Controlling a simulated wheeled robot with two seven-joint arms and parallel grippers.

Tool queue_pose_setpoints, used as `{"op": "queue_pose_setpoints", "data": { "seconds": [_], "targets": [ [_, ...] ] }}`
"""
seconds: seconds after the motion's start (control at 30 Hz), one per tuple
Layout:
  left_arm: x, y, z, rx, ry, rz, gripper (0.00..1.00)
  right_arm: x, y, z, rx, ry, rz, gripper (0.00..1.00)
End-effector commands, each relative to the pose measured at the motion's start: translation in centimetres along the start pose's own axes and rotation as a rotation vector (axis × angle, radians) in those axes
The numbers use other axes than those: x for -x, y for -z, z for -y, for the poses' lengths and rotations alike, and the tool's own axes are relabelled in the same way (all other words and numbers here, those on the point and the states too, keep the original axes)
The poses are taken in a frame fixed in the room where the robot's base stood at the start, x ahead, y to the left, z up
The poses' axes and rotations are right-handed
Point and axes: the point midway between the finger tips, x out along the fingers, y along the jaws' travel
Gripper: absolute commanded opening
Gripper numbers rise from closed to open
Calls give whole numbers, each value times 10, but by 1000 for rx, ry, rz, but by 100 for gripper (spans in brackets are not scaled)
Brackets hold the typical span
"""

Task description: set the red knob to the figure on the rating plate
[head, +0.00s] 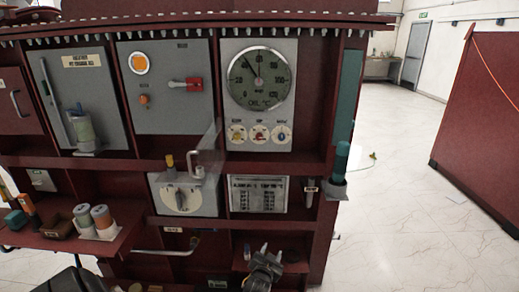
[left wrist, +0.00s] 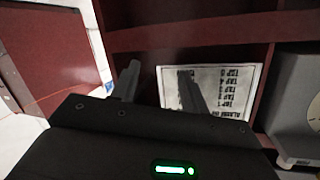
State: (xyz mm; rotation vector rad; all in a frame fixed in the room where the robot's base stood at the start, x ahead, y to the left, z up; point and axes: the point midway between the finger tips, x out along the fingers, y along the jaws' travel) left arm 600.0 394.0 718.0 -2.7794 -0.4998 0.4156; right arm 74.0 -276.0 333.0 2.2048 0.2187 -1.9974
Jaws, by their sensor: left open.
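The red knob (head: 259,133) is the middle one of three small knobs under a large dark oil gauge (head: 260,79). A thin needle on the gauge points up and left. The rating plate (head: 258,193) is a pale printed plate in the lower bay, below the gauge panel. It appears upside down in the left wrist view (left wrist: 228,97), where lines starting with TAP and ALARM show; the alarm figure is not clear. My left gripper (head: 257,250) is open and empty below the plate in the head view. Its fingers (left wrist: 158,88) partly cover the plate. My right gripper is not in view.
A yellow knob (head: 236,133) and a blue knob (head: 282,133) flank the red one. A grey box with a round switch (head: 182,199) stands left of the plate. A red-handled switch (head: 193,83) is up left. A shelf at left holds cylinders (head: 102,217). Open floor lies right.

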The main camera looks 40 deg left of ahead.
Motion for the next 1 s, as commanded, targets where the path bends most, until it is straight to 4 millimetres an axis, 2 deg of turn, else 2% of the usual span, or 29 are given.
{"op": "queue_pose_setpoints", "data": {
  "seconds": [0.03, 0.1, 0.2, 0.3, 0.43, 0.63, 0.77, 1.0],
  "targets": [
    [-8, 61, 23, 41, 61, -100, 45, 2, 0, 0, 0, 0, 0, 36],
    [-8, 131, 57, 95, 145, -220, 45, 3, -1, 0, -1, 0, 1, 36],
    [4, 210, 101, 171, 247, -361, 45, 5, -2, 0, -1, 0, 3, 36],
    [22, 264, 135, 236, 322, -464, 45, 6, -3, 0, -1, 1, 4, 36],
    [41, 300, 162, 287, 380, -539, 45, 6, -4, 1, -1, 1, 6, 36],
    [47, 312, 171, 306, 399, -564, 45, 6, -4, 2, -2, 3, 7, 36],
    [41, 316, 174, 303, 398, -564, 45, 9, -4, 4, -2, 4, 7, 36],
    [9, 336, 193, 302, 398, -563, 45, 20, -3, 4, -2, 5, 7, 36]
  ]
}}
